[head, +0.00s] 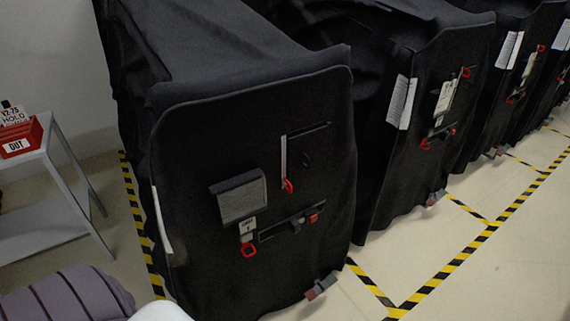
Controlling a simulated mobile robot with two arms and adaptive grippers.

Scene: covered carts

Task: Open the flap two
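The nearest black covered cart (190,150) fills the middle of the head view. On its front is a grey mesh panel (240,197). To the panel's right, a slot with a light vertical strip (283,158) has a red pull loop (288,186) at its lower end. Below is a dark horizontal slot (275,233) with a small tag (248,226) and a red loop (249,250) at its left end, and a red piece (313,218) at its right. I cannot tell which part is flap two; the tag is too small to read surely.
A second covered cart (460,60) stands to the right, with more behind it. A grey side table (45,150) with a red bin (20,138) stands at the left. Yellow-black tape (450,268) marks the floor. Clear floor (510,285) lies at the lower right.

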